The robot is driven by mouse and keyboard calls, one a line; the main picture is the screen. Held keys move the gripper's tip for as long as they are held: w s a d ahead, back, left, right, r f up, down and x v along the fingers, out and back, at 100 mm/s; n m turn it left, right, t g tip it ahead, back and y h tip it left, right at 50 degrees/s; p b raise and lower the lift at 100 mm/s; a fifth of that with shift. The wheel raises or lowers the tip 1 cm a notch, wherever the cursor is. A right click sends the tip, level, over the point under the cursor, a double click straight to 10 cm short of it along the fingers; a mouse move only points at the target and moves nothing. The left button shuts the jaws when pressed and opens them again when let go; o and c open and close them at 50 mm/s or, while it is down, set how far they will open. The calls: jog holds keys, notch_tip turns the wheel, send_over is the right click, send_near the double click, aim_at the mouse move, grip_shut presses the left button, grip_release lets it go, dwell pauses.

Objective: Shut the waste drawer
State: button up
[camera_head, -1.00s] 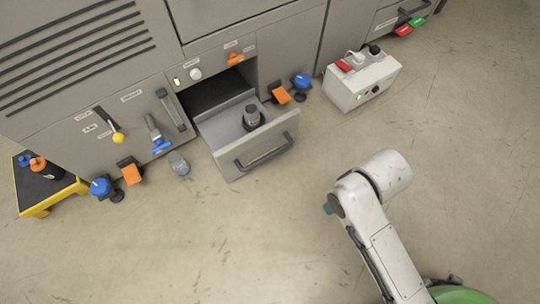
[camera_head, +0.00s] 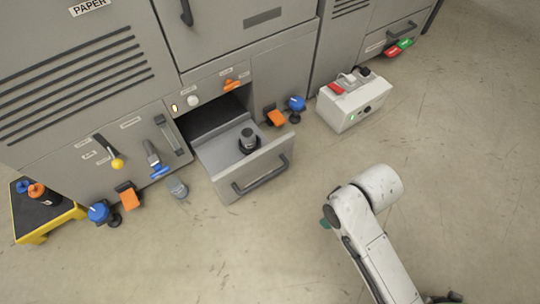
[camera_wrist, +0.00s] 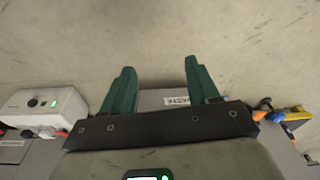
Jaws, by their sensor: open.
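The grey waste drawer (camera_head: 278,163) is pulled out of the machine's lower front in the head view, with a dark gap above its back. Its front carries a dark bar handle (camera_head: 260,176). A grey container with a dark base (camera_head: 248,141) stands inside it. In the wrist view, the drawer's labelled front (camera_wrist: 150,99) shows partly behind my fingers. My gripper (camera_wrist: 158,82) has two green fingers spread apart with nothing between them. In the head view only a teal bit of my gripper (camera_head: 327,223) shows, right of and nearer than the drawer, apart from it.
A white box with switches (camera_head: 352,102) stands on the floor right of the drawer. A small clear jar (camera_head: 178,187) stands left of the drawer. A yellow-edged platform (camera_head: 45,222) is far left. The front floor is clear.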

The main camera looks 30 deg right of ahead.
jog(key=w+r+n+p, duration=0.1)
jog(key=w+n+p, duration=0.1)
jog(key=w+r+n+t+y+p, duration=0.1)
jog(key=w+n+p, duration=0.1)
jog(key=w+n, duration=0.1)
jog(key=w+r+n+y+p, duration=0.1)
jog(key=w+r+n+p, duration=0.1)
jog(key=shift+w+d+n+t+p, duration=0.15)
jog(key=shift+d+n+t+p, duration=0.15)
jog(key=shift+t, duration=0.1)
jog(key=c, duration=0.6)
jog(key=w+r+n+t+p, duration=0.1)
jog(key=w+n, duration=0.1)
jog(key=w+d+r+n+y+p, duration=0.1)
jog(key=w+n+p, duration=0.1)
jog(key=w+d+r+n+t+y+p, duration=0.1)
jog(key=w+r+n+p, duration=0.1)
jog(key=w+n, duration=0.1)
jog(key=shift+t, duration=0.3)
grip_shut()
jog(key=b, duration=0.6)
send_near(269, 154)
jog(key=f, duration=0.1)
jog(key=a+f, duration=0.1)
jog(key=f, duration=0.2)
jog(key=shift+w+a, duration=0.35)
jog(key=shift+a, duration=0.05)
jog(key=shift+w+r, duration=0.15)
jog(key=shift+w, duration=0.55)
jog(key=shift+w, duration=0.1)
